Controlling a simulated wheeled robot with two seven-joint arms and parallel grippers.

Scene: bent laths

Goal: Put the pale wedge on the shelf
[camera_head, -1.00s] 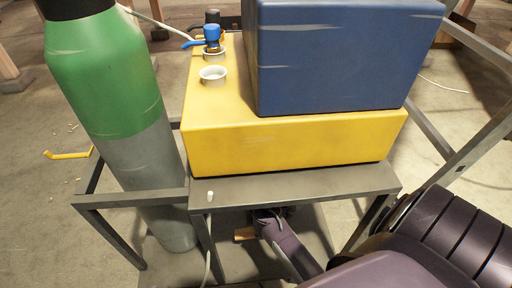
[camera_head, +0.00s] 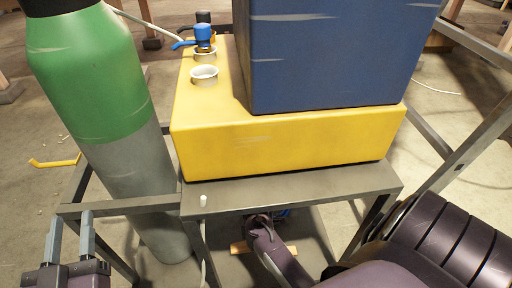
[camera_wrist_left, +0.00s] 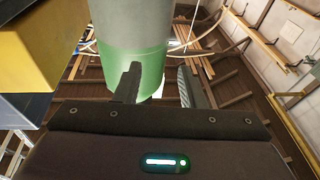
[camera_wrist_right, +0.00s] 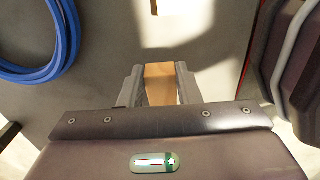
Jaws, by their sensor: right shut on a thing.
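My right gripper (camera_wrist_right: 160,88) is shut on a tan wooden piece (camera_wrist_right: 160,82), which looks like the pale wedge. In the head view this gripper's wrist (camera_head: 262,232) is low under the front edge of the cart's top (camera_head: 300,190), and its fingertips are hidden. A tan wooden strip (camera_head: 240,248) shows on both sides of the wrist; I cannot tell whether it is the held piece. The grey lower surface (camera_head: 318,260) below looks like the shelf. My left gripper (camera_head: 70,232) is open and empty at the lower left; its apart fingers show in the left wrist view (camera_wrist_left: 157,85).
A yellow box (camera_head: 280,145) and a blue box (camera_head: 320,60) fill the cart's top. A green and grey cylinder (camera_head: 110,110) stands at its left. A coiled blue hose (camera_wrist_right: 40,45) lies near the right gripper. A small white peg (camera_head: 203,201) is at the cart's front edge.

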